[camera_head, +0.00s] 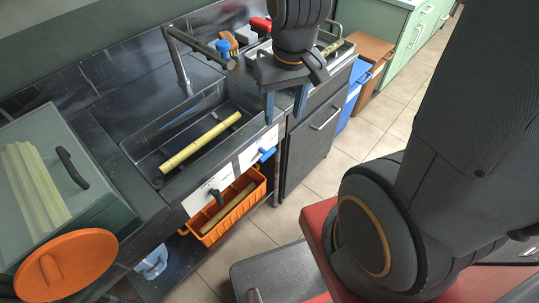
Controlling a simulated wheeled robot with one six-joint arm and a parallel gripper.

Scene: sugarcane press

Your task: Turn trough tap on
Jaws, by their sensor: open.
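The trough (150,172) is a dark metal basin in the counter with a yellow cane stalk (200,143) lying in it. A grey tap (181,66) stands at its back edge, its spout reaching right over the basin. A blue knob (223,46) shows by the spout. On the white front panel (236,167) are a blue lever (267,155) and a black lever (216,196); I cannot tell which belongs to the tap. My gripper (285,113) points down with its blue-tipped fingers apart and empty. It appears above the counter's right part, to the right of the spout, near the front edge.
An orange crate (207,238) with a cane stalk stands below the panel. A clear-lidded box (110,198) and an orange disc (66,265) are at left. A red-handled item (260,25) and a tray (342,49) lie behind my gripper.

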